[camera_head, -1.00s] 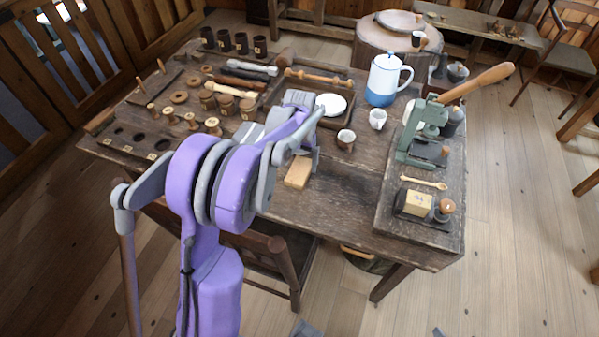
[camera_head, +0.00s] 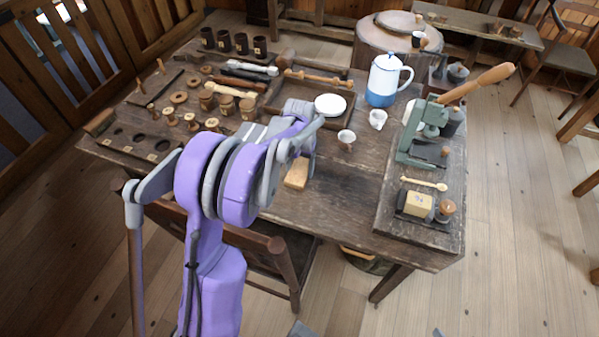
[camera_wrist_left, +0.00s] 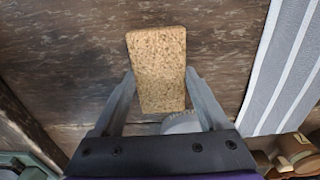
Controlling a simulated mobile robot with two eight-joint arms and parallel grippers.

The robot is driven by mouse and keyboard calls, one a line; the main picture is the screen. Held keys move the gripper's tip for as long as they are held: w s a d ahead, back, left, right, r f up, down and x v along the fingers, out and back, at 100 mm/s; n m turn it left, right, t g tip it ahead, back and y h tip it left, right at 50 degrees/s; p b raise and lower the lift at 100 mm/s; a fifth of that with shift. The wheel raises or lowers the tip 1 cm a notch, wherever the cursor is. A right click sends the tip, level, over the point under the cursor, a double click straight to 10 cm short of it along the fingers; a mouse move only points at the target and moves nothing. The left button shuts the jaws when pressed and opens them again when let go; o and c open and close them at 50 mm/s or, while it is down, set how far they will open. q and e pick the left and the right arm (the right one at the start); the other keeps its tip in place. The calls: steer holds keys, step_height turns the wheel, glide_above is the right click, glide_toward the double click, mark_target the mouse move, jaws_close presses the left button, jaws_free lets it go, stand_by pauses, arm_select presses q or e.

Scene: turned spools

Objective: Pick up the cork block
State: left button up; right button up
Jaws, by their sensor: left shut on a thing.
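The cork block (camera_head: 296,176) is a tan, speckled rectangular piece near the front edge of the wooden table. In the left wrist view the cork block (camera_wrist_left: 158,50) lies between the two grey fingers. My left gripper (camera_wrist_left: 159,80) is shut on it, one finger along each long side. In the head view my purple left arm comes in from the left, and the left gripper (camera_head: 306,168) is partly hidden by its own wrist. I cannot tell whether the block is clear of the tabletop. My right gripper is not in view.
A small cup (camera_head: 346,139) stands right of the arm, near a white plate (camera_head: 330,104) and a blue-white pot (camera_head: 385,80). A green press (camera_head: 425,135) stands on a board at the right. Turned wooden pieces fill the left. Bare tabletop lies right of the block.

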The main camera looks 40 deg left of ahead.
mark_target(300, 170)
arm_select(q)
step_height(300, 170, up, 10)
steer(key=shift+p, duration=0.3)
steer(key=o, duration=1)
steer(key=shift+c, duration=0.2)
steer(key=c, duration=0.7)
steer(key=shift+o, duration=0.2)
steer(key=shift+d, duration=0.15)
